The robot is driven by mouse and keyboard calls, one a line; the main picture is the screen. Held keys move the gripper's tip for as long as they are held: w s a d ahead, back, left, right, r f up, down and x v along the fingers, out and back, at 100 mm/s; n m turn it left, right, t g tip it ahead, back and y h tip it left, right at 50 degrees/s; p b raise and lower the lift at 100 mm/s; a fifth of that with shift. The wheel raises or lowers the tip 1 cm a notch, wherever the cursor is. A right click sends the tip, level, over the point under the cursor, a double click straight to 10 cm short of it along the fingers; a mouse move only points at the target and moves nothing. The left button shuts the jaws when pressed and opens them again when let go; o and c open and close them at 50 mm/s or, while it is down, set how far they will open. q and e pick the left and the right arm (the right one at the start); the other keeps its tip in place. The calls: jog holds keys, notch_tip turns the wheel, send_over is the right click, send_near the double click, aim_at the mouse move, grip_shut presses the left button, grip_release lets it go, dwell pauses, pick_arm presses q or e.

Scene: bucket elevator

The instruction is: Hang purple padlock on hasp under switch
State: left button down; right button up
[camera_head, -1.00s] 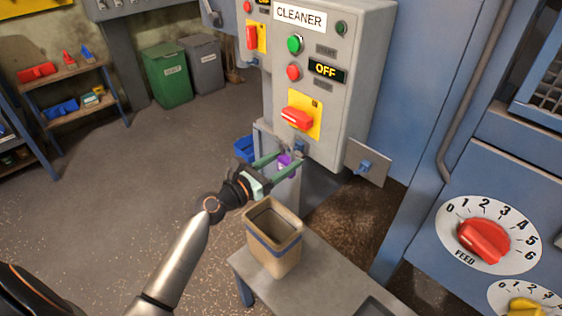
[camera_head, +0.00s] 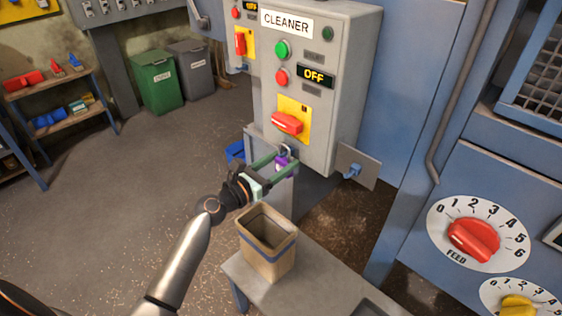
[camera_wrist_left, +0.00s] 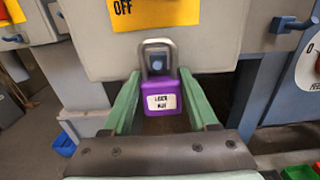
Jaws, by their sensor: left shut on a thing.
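The purple padlock (camera_head: 282,161) is held upright between the green fingers of my left gripper (camera_head: 285,164), just below the CLEANER panel. In the left wrist view the padlock (camera_wrist_left: 180,88) shows a white label, and its grey shackle points up. The blue hasp (camera_wrist_left: 157,61) under the switch appears inside the shackle's loop there. I cannot tell whether the shackle is around the hasp or only in front of it. My right gripper is out of view.
A grey plate with a blue peg (camera_head: 356,170) juts out at the panel's right. A blue machine with dials (camera_head: 473,240) is at right. Open floor lies left.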

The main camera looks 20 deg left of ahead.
pick_arm(q)
jog(key=shift+f+b, duration=0.65)
jog(key=shift+f, duration=0.2)
jog(key=shift+c, duration=0.5)
grip_release()
jog(key=shift+s, duration=0.1)
jog(key=shift+v, duration=2.5)
jog(key=shift+f+v, duration=0.15)
jog(key=shift+v, duration=1.05)
jog(key=shift+f+v, duration=0.1)
jog(key=shift+v, duration=1.15)
